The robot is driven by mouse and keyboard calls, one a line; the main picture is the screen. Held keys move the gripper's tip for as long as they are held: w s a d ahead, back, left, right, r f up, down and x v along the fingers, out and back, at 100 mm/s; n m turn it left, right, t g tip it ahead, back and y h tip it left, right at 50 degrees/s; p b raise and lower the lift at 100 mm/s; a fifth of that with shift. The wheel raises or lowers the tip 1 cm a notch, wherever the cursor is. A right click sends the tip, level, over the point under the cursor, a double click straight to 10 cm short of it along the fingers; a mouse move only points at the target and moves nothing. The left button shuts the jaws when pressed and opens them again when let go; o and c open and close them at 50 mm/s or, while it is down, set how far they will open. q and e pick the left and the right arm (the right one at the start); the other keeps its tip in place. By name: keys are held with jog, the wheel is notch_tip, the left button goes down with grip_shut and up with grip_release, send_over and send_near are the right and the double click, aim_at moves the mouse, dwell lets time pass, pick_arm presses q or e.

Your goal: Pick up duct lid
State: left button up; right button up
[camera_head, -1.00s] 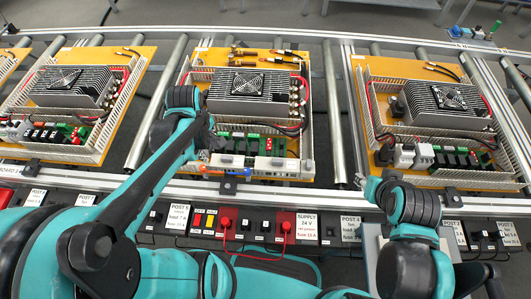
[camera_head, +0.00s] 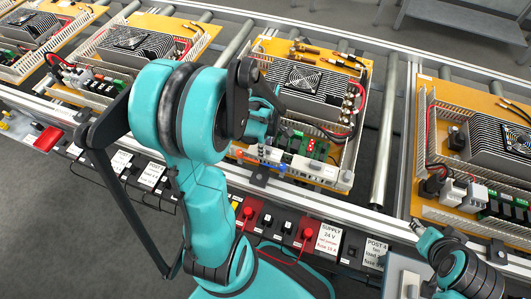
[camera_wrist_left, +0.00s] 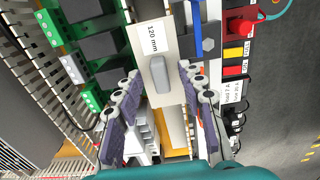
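Green terminal blocks and dark relays (camera_wrist_left: 98,45) stand beside the duct, with a blue part (camera_wrist_left: 204,45) on the other side. A red supply socket (camera_head: 248,212) with red leads sits on the front panel. Neighbouring boards (camera_head: 465,215) lie along the rollers.

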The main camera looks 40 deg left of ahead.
pick_arm(q)
grip_shut()
jog(key=shift+r+p, duration=0.35)
jog(key=shift+r, duration=0.15)
jog(key=r, duration=0.1)
jog(key=r+p, duration=0.2)
jog(key=r, duration=0.1)
jog(key=shift+d, duration=0.3)
jog(key=d+r+p, duration=0.3)
jog(key=d+r, duration=0.3)
jog(key=d, duration=0.5)
jog(key=shift+w, duration=0.2)
jog(key=shift+r+p, duration=0.15)
jog(key=shift+p, duration=0.2)
